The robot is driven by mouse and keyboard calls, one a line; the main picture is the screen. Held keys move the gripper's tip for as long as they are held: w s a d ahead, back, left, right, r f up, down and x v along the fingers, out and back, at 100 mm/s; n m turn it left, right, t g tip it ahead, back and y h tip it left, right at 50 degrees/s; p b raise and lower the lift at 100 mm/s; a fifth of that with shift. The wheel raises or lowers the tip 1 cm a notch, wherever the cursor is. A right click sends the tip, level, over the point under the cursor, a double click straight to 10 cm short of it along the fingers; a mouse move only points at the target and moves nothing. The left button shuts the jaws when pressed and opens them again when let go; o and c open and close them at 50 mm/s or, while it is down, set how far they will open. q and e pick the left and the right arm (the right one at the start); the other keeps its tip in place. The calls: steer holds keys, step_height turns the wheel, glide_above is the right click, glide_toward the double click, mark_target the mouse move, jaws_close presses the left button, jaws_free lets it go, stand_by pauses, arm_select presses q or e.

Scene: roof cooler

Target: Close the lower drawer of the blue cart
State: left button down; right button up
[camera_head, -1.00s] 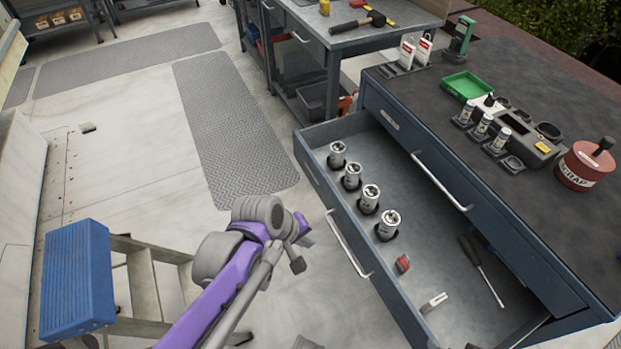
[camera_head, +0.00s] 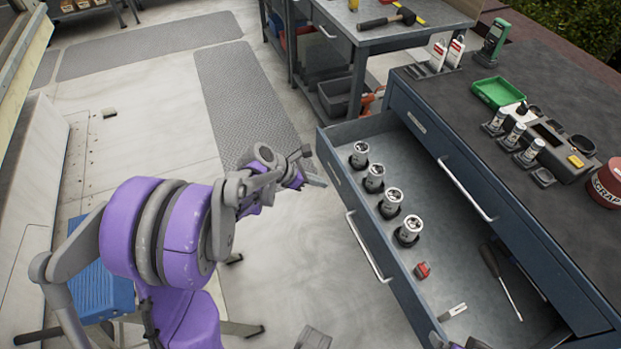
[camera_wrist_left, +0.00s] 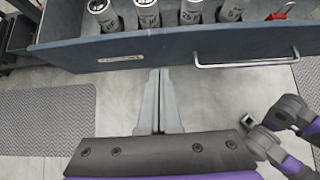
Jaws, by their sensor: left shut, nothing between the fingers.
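The lower drawer (camera_head: 364,220) of the blue cart (camera_head: 520,232) is pulled far out, with its bar handle (camera_head: 369,246) on the front. In the left wrist view the drawer front (camera_wrist_left: 170,47) spans the top, with the handle (camera_wrist_left: 246,65) at the right. My left gripper (camera_head: 318,181) is shut and empty, near the drawer front, to the left of the handle. In the left wrist view its fingertips (camera_wrist_left: 159,72) point at the front's lower edge; I cannot tell whether they touch. Part of my right arm (camera_wrist_left: 290,112) shows there, its jaws unclear.
The upper drawer (camera_head: 455,185) is shut. Several metal cylinders (camera_head: 408,230), a red item (camera_head: 422,270) and a screwdriver (camera_head: 500,280) lie in the lower drawer. A blue-topped step stool (camera_head: 100,295) stands lower left. A workbench (camera_head: 385,40) stands behind. Floor before the drawer is clear.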

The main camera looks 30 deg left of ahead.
mark_target(347, 182)
arm_select(q)
steer(key=w+d+f, duration=0.1)
steer(key=w, duration=0.1)
steer(key=w+d+f, duration=0.1)
steer(key=w+d, duration=0.1)
steer(key=shift+d+f, duration=0.1)
steer(key=shift+f, duration=0.1)
steer(key=shift+w+d, duration=0.35)
steer(key=shift+w, duration=0.2)
steer(key=shift+w+d, duration=0.1)
